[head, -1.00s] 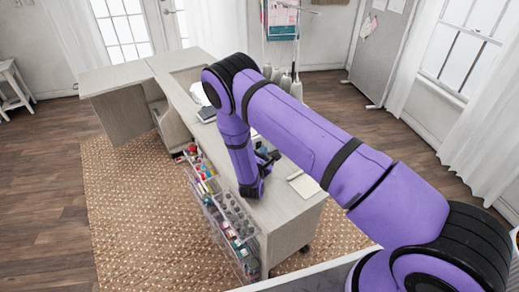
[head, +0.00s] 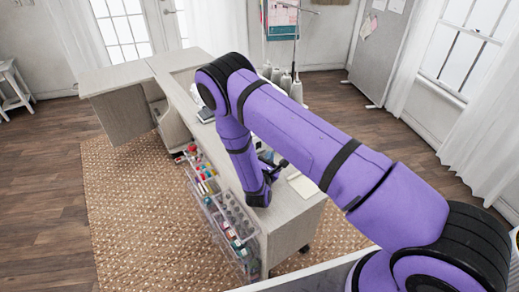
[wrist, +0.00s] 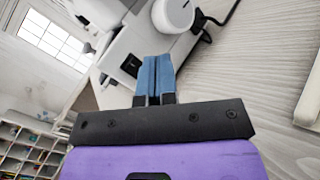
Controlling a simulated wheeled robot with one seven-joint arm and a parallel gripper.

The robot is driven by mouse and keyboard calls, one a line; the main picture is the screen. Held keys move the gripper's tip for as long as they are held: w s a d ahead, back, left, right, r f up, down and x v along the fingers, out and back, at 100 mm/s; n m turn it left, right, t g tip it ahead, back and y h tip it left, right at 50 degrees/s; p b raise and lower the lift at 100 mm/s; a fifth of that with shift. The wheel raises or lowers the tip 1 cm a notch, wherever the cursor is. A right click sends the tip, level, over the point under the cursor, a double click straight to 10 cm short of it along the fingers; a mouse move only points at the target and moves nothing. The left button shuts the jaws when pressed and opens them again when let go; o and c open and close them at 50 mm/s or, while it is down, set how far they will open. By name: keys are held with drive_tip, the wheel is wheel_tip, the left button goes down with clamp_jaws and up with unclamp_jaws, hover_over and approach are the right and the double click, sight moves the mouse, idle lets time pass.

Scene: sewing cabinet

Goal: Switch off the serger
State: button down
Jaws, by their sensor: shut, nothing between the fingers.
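The serger (wrist: 135,42) is a white machine body, tilted in the wrist view, with a round white handwheel (wrist: 173,14) on its side. A black rocker switch (wrist: 130,66) is set in its side, just left of my fingertips. I cannot tell which way the rocker is pressed. My gripper (wrist: 157,60) has its two blue fingers shut together, with nothing between them. The tips are close to the machine's side; contact is unclear. In the head view my arm hides most of the serger, and thread cones (head: 284,80) show behind the arm.
A black cord (wrist: 217,20) runs from the machine near the handwheel. The pale cabinet top (head: 290,207) carries the machines, and a notebook (head: 304,187) lies at its near right. Clear bins of sewing supplies (head: 235,222) hang on its left side.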

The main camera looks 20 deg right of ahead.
drive_tip(key=shift+s+d+r, duration=0.1)
drive_tip(key=shift+s+d, duration=0.15)
drive_tip(key=shift+s, duration=0.65)
drive_tip(key=shift+r, duration=0.1)
drive_tip(key=s+d+r+m+g+h, duration=0.1)
drive_tip(key=d+r+m+g+h, duration=0.3)
drive_tip(key=r, duration=0.5)
drive_tip(key=d+r+m+g+h, duration=0.3)
drive_tip(key=d+r+m, duration=0.15)
drive_tip(key=r, duration=0.45)
drive_tip(key=s+d+r+m+g+y, duration=0.1)
drive_tip(key=s+d+r+m+g, duration=0.1)
drive_tip(key=s+r+m+g, duration=0.3)
drive_tip(key=s+d+r+m+g+y, duration=0.1)
drive_tip(key=s+d+r+m+g, duration=0.25)
drive_tip(key=r, duration=0.45)
drive_tip(key=s+a+r+m+t+y, duration=0.2)
drive_tip(key=s+r+y, duration=0.5)
drive_tip(key=s, duration=0.6)
drive_tip(key=s+a+r+m+t+y, duration=0.2)
drive_tip(key=s+a+r+m+y, duration=0.3)
drive_tip(key=s, duration=0.7)
wheel_tip(320, 180, up, 4)
drive_tip(key=shift+s+a+r+y, duration=0.2)
drive_tip(key=shift+s+y, duration=0.2)
drive_tip(key=shift+y, duration=0.6)
